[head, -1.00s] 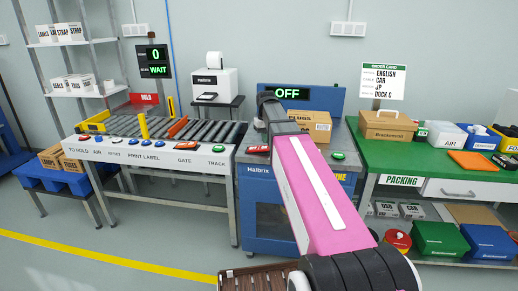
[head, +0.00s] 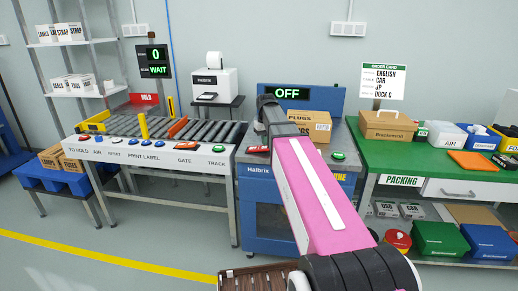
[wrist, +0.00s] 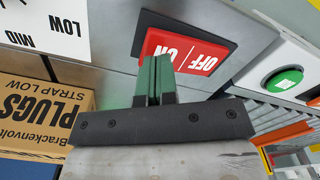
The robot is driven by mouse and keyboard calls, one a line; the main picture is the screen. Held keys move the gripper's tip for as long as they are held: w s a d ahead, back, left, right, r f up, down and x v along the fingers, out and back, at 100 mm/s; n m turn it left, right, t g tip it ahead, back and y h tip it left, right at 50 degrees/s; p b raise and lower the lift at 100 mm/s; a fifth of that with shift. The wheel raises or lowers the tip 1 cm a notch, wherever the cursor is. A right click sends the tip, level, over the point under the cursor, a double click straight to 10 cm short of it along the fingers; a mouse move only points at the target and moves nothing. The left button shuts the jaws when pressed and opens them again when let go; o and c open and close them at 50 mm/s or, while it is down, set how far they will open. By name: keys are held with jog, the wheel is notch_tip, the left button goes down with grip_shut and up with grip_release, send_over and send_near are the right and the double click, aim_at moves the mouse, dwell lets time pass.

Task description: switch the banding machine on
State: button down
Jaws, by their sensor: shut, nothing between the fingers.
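The blue banding machine (head: 265,190) stands mid-picture in the head view. Its display (head: 287,93) reads OFF in green. Its red rocker switch (wrist: 185,55), marked OFF and ON, is close in the wrist view, with its lettering upside down; it also shows in the head view (head: 257,149). My gripper (wrist: 153,62) is shut and empty, with its green fingertips over the ON end of the switch. I cannot tell whether they touch it. In the head view my pink arm reaches over the machine and hides part of its front and top.
A carton marked PLUGS (head: 315,124) sits on the machine top, right beside my gripper in the wrist view. A green button (head: 338,156) is at the machine's front right. A roller conveyor (head: 190,132) stands left, the green packing table (head: 440,163) right.

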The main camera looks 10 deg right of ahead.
jog(key=shift+f, duration=0.95)
dwell(0.6)
jog(key=shift+r, duration=3.55)
